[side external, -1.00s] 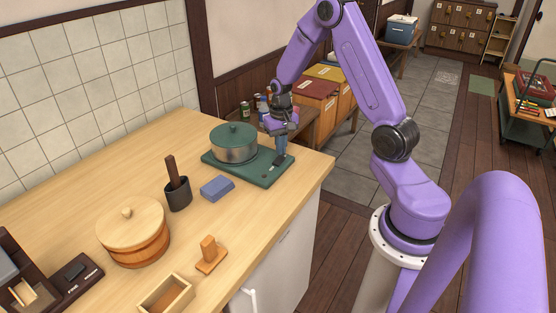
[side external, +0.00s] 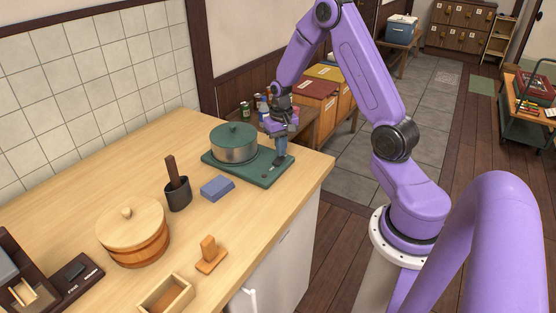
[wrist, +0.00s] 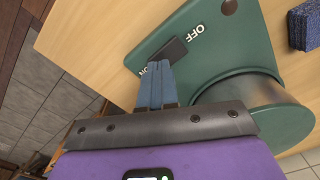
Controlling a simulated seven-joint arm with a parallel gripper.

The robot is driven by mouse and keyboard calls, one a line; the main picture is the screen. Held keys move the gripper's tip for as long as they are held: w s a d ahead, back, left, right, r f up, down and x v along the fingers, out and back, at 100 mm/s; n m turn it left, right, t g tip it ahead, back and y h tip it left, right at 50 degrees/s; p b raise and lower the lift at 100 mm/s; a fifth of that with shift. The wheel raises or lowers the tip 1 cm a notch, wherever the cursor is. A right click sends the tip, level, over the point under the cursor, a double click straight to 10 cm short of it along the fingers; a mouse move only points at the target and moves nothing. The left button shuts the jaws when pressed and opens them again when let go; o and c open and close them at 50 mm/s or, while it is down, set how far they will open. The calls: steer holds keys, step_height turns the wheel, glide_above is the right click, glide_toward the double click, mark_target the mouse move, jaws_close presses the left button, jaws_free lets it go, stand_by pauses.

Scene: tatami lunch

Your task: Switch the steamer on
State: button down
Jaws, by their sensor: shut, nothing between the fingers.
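The steamer is a round pot with a green lid (side external: 234,134) on a flat green base (side external: 247,168) near the far end of the counter. A dark switch (wrist: 170,52) sits on the base, with OFF printed beside one end. The other label, apparently ON, is partly covered at the opposite end. My gripper (side external: 279,163) is shut and empty, pointing down over the switch. In the wrist view its blue fingertips (wrist: 157,66) are at the switch's ON end. They look to touch or nearly touch it; I cannot tell whether the switch is pressed.
A blue block (side external: 217,188) and a dark cup (side external: 178,194) with a brown stick stand left of the base. A lidded wooden tub (side external: 133,233) is farther left. The pot stands close to my fingers. The counter edge lies just right of the base.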

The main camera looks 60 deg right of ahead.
steer(key=shift+f, duration=0.65)
stand_by(0.3)
steer(key=shift+r, duration=3.55)
